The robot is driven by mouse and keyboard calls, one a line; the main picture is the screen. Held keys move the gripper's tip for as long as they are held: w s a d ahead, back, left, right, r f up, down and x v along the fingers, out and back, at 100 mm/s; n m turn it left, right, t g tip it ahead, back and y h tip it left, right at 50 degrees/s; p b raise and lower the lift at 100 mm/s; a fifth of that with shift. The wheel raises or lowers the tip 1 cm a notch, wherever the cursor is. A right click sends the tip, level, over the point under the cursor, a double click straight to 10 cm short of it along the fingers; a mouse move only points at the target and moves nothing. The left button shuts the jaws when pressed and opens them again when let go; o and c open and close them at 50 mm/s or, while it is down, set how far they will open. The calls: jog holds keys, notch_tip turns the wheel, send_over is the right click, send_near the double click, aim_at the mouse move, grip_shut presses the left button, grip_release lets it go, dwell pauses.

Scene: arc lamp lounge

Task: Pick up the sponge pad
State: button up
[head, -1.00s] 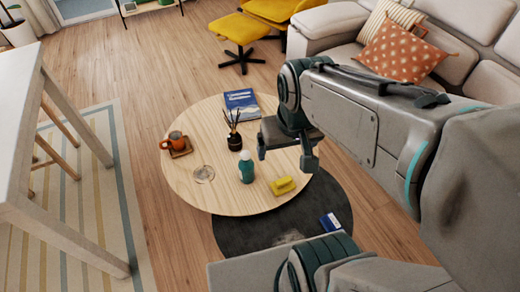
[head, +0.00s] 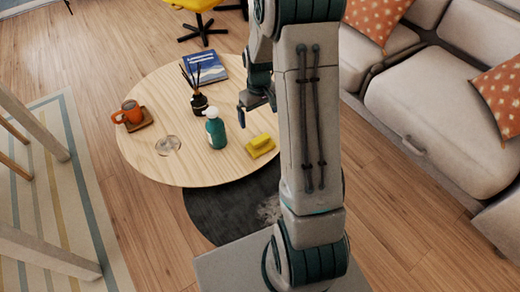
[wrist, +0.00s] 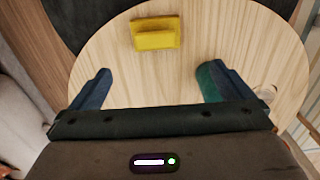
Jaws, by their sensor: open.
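The yellow sponge pad (head: 260,146) lies on the round wooden table (head: 165,90), near its front right edge. It also shows in the wrist view (wrist: 156,33), ahead of my gripper and roughly between the lines of its two fingers. My gripper (wrist: 152,84) is open and empty, with the fingers spread wide and apart from the sponge. In the head view my gripper (head: 257,112) is above the table's right side, behind the sponge, and partly hidden by my arm.
A teal pump bottle (head: 215,130) stands left of the sponge. A reed diffuser (head: 199,103), a blue book (head: 206,67), an orange mug (head: 129,112) on a coaster and a clear glass item (head: 168,146) are also on the table. A sofa (head: 440,100) is at right.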

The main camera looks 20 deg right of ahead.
aim_at(261, 138)
jog(key=f+b, duration=0.1)
jog(key=f, duration=0.4)
jog(key=f+b, duration=0.1)
jog(key=f, duration=0.4)
jog(key=d+f+b, duration=0.1)
jog(key=f+b, duration=0.1)
jog(key=f, duration=0.4)
jog(key=shift+w+f, duration=0.1)
jog(key=shift+w, duration=0.25)
jog(key=shift+c, duration=0.3)
jog(key=c, duration=0.7)
